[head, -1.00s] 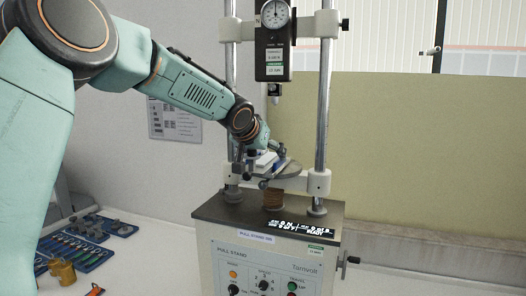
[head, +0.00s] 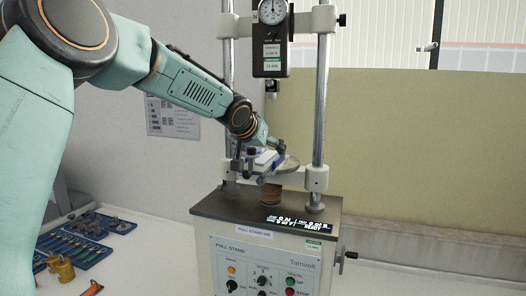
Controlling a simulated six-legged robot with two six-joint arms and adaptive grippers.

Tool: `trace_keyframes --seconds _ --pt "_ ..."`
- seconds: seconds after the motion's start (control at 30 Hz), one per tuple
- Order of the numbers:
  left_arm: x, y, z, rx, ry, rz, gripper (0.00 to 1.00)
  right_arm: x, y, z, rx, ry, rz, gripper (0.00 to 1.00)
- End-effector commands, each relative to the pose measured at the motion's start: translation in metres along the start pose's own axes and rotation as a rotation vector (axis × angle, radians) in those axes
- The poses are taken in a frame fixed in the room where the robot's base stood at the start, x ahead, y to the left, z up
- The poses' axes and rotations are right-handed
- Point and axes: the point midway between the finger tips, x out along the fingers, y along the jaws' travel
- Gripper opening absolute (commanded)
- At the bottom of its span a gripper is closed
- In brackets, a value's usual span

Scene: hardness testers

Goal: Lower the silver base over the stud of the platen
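My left gripper (head: 259,155) reaches in from the left, at the middle of the test stand. A small pale, silver-looking block, which I take for the silver base (head: 266,158), sits between its dark fingers. The gripper looks shut on it. Just under and right of it is a grey round plate, which I take for the platen (head: 287,168), on the stand's white lower crosshead. The stud is hidden behind the gripper and base. I cannot tell whether the base touches the platen or hangs a little above it. My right gripper is not in view.
Two steel columns (head: 322,105) flank the platen. A dial gauge head (head: 271,45) with a short tip hangs above the gripper. A brown ribbed cylinder (head: 271,193) stands below the platen. Blue tool trays (head: 75,246) and brass weights (head: 62,267) lie at lower left.

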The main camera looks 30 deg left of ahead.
Motion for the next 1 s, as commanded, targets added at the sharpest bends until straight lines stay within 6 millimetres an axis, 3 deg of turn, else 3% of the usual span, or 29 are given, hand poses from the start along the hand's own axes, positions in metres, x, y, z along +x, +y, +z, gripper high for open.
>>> trace_keyframes --seconds 0.47,0.8,1.0 --pt "-0.003 0.000 0.003 -0.001 -0.007 0.000 1.00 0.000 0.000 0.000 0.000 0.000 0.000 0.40" --pt "-0.051 0.001 0.001 0.000 -0.003 0.001 1.00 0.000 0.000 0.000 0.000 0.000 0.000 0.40" --pt "-0.070 0.001 0.001 0.001 -0.003 0.000 1.00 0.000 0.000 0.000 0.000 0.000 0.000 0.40"
